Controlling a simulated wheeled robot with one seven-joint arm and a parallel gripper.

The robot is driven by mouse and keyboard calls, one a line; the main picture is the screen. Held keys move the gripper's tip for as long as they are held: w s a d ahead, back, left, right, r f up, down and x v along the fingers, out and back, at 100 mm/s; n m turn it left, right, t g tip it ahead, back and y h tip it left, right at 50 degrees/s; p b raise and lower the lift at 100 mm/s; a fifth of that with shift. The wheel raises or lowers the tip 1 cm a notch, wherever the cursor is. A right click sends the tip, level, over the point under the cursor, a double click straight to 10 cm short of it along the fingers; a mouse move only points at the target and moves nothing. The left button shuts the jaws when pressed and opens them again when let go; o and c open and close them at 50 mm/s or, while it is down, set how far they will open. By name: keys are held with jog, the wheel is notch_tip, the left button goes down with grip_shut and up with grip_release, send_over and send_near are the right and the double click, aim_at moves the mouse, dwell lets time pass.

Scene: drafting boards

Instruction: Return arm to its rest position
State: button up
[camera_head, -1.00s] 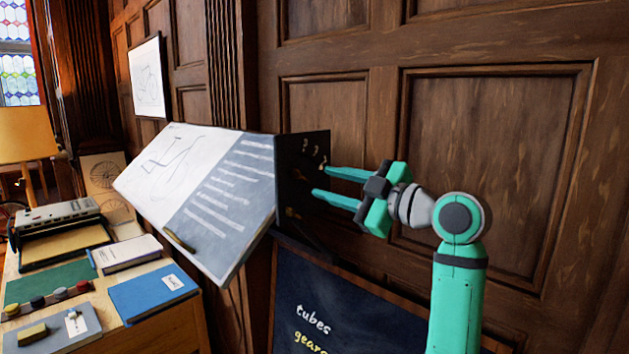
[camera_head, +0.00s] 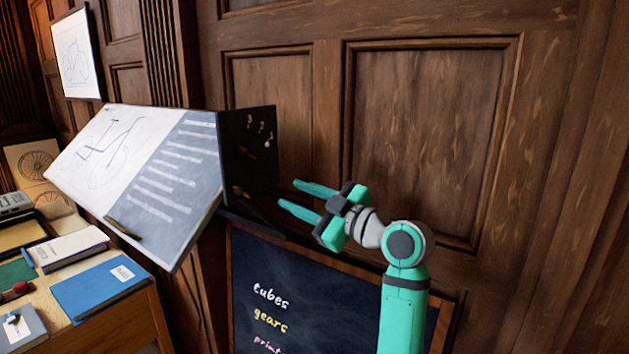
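My gripper (camera_head: 302,199) is at the centre right, with its two green fingers spread apart and pointing left. Nothing shows between the fingers. The fingertips are just right of and below the dark side panel (camera_head: 247,155) of the slanted drafting board (camera_head: 140,165), with a gap between them in the picture. My green and grey arm (camera_head: 403,290) rises from the bottom edge and bends left at a round grey joint. My base is hidden.
A chalkboard (camera_head: 330,310) with writing stands below my gripper, partly behind my arm. A wooden desk (camera_head: 125,325) with a blue folder (camera_head: 100,292) and a white book (camera_head: 66,248) is at lower left. Brown panelled wall (camera_head: 425,130) fills the back and right.

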notch_tip(320, 180, down, 22)
jog(key=d+m+t+h, duration=0.2)
jog(key=m+t+h, duration=0.2)
jog(key=m, duration=0.4)
jog(key=s+f+m+h, duration=0.2)
jog(key=s+f, duration=0.2)
jog(key=f, duration=0.4)
jog(key=s+d+f+m+h, duration=0.1)
jog(key=s+f+m+h, duration=0.15)
jog(key=s+f, duration=0.35)
jog(key=s+f+m+h, duration=0.2)
jog(key=s+f, duration=0.1)
jog(key=f, duration=0.6)
jog(key=s+d+f+m+h, duration=0.15)
jog(key=s+f, duration=0.35)
jog(key=s, duration=0.6)
jog(key=s+f+m+h, duration=0.2)
jog(key=s+f, duration=0.2)
jog(key=s, duration=0.7)
jog(key=s+r, duration=0.2)
jog(key=s, duration=0.7)
jog(key=s+r+n, duration=0.1)
jog(key=s+r, duration=0.2)
jog(key=s, duration=0.6)
jog(key=shift+s+r+g, duration=0.3)
jog(key=shift+s+r, duration=0.05)
jog(key=shift+s, duration=0.05)
